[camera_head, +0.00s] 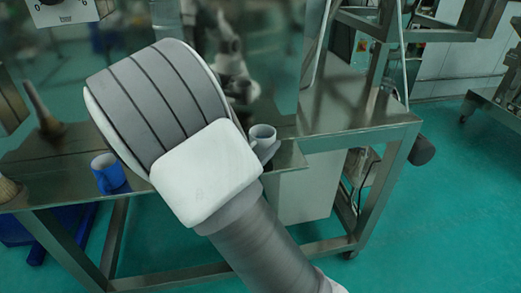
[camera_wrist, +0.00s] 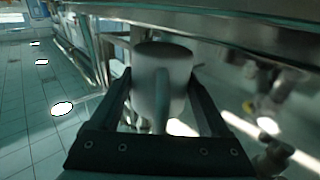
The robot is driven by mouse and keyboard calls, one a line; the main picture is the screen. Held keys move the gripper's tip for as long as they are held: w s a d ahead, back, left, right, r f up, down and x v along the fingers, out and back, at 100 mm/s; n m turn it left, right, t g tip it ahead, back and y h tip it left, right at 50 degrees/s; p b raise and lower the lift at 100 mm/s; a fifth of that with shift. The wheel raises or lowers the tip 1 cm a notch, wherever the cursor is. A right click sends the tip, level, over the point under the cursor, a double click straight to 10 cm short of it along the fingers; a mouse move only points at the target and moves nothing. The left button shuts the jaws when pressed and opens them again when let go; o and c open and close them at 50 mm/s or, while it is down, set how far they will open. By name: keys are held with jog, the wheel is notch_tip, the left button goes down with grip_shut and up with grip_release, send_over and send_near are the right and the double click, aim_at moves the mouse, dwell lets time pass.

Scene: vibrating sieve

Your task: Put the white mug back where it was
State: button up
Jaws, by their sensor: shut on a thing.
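The white mug (camera_head: 262,133) shows just right of my arm in the head view, at the steel table's front edge. Most of my gripper (camera_head: 268,151) is hidden behind my arm there; only a dark finger shows by the mug. In the wrist view, the white mug (camera_wrist: 162,62) is between the two dark fingers of my gripper (camera_wrist: 161,85), with its handle toward the camera. The gripper is shut on the mug, which looks upright. I cannot tell whether its base touches the table.
A blue mug (camera_head: 107,172) stands on the steel table (camera_head: 345,117) to the left, near the front edge. A brush-like thing (camera_head: 8,188) is at the far left edge. The tabletop to the right of the white mug is clear. A reflective panel rises behind.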

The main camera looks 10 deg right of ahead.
jog(key=shift+f, duration=0.9)
jog(key=shift+f, duration=0.1)
jog(key=shift+f, duration=0.15)
jog(key=o, duration=1.4)
jog(key=shift+c, duration=0.2)
jog(key=shift+r, duration=0.25)
jog(key=v, duration=1.2)
